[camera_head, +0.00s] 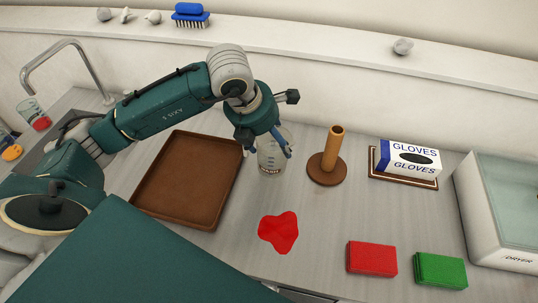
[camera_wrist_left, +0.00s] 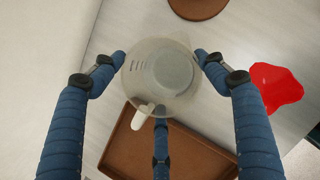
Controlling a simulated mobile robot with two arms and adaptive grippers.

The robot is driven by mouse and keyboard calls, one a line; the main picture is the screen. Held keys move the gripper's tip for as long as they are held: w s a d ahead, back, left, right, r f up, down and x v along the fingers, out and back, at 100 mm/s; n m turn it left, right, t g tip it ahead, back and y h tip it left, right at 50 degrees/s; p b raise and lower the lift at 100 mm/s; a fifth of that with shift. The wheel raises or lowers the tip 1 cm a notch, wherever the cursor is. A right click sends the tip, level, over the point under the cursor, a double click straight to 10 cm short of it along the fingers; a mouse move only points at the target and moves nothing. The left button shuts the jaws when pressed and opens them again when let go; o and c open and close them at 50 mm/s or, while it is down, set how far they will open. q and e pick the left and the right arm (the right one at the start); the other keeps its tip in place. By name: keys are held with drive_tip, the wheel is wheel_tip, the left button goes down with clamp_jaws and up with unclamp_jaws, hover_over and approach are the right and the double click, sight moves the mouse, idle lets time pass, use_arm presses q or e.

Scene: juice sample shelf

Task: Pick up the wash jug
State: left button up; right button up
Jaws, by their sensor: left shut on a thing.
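The wash jug (camera_head: 271,160) is a clear jug with dark print near its base. It is upright, between the brown tray and the wooden post. My left gripper (camera_head: 264,148) is above and around it, with its blue fingers shut on its sides. In the left wrist view the jug (camera_wrist_left: 165,75) is seen from above, with a pale handle at the lower left. Fingers of the left gripper (camera_wrist_left: 163,65) press on it from both sides, and a third shows below. I cannot tell whether its base touches the counter. My right gripper is not in view.
A brown tray (camera_head: 151,210) lies left of the jug, a wooden post (camera_head: 332,158) right. A red spill (camera_head: 279,232) lies in front. Red (camera_head: 372,259) and green (camera_head: 440,270) cloths, a glove box (camera_head: 408,158) and a dryer (camera_head: 510,242) are further right.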

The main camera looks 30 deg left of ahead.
use_arm(q)
drive_tip(key=shift+w+r, duration=0.1)
drive_tip(key=c, duration=0.3)
